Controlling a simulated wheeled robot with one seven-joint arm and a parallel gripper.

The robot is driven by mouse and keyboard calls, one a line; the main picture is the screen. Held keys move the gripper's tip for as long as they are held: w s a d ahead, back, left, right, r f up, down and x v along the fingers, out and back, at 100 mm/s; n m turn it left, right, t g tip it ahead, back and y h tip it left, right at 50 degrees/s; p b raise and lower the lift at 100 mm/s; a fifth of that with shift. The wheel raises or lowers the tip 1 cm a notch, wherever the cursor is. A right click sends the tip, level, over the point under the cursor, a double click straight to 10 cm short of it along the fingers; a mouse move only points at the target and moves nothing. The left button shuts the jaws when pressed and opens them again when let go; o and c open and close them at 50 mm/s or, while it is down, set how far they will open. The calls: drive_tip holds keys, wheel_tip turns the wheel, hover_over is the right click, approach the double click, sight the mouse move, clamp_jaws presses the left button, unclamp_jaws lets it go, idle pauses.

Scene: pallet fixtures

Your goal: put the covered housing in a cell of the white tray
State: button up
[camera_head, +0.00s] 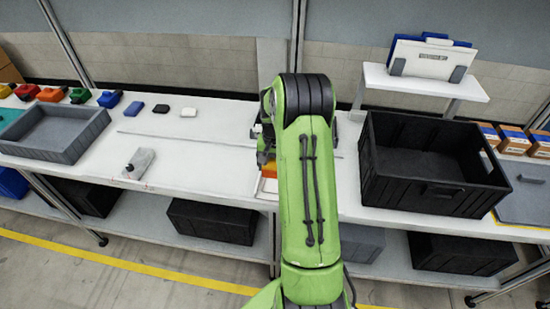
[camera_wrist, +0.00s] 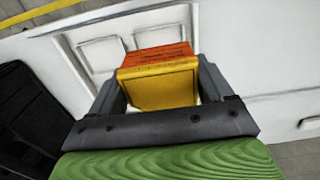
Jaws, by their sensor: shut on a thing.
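The covered housing (camera_wrist: 160,85) shows in the wrist view as a block with a yellow face and an orange face with dark markings. My gripper (camera_wrist: 160,88) is shut on it, one dark finger on each side. The white tray (camera_wrist: 70,45) lies beyond the housing, with at least two square recessed cells visible. The housing overlaps part of the tray in the picture; I cannot tell whether they touch. In the head view my green arm hides most of the gripper and tray, and a small orange patch of the housing (camera_head: 269,170) shows beside the arm.
A large black crate (camera_head: 425,180) stands on the table to the right. A grey tray (camera_head: 55,130) and several coloured pieces stand at the left. A grey object (camera_head: 139,162) lies near the front edge. The white tabletop (camera_head: 205,150) is mostly clear between them.

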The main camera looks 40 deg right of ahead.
drive_tip(key=shift+d+f+b, duration=0.15)
drive_tip(key=shift+f+b, duration=0.15)
drive_tip(key=shift+f, duration=0.25)
wheel_tip(320, 180, down, 5)
drive_tip(key=b, duration=0.4)
drive_tip(key=shift+f, duration=0.2)
drive_tip(key=shift+f+b, duration=0.6)
drive_tip(key=shift+f, duration=0.1)
idle(0.9)
drive_tip(key=o, duration=1.7)
drive_tip(key=shift+o, duration=0.2)
wheel_tip(320, 180, up, 16)
drive_tip(key=shift+f+p, duration=0.1)
drive_tip(key=shift+p, duration=1.1)
